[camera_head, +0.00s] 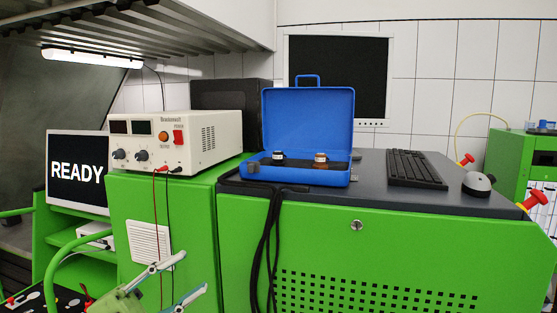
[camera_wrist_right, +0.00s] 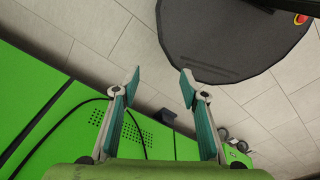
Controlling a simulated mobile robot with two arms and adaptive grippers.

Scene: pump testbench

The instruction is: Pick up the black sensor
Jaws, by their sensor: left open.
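The blue case (camera_head: 308,115) stands open on the dark top of the green bench. Two small sensors stand apart in it. The left one, the black sensor (camera_head: 278,157), looks dark with a pale band, though it is very small here. The right one is a copper-brown sensor (camera_head: 320,161). My left gripper (camera_head: 191,272) is at the bottom left of the head view, low in front of the green cabinet and well below the case. Its fingers are apart with nothing between them. My right gripper (camera_wrist_right: 160,80) is open and empty in the right wrist view, above the floor.
A power supply (camera_head: 200,141) with red and black leads stands left of the case. A keyboard (camera_head: 416,170) and mouse (camera_head: 478,185) lie to its right. Black cables (camera_head: 268,235) hang over the bench front. A monitor (camera_head: 78,172) reads READY.

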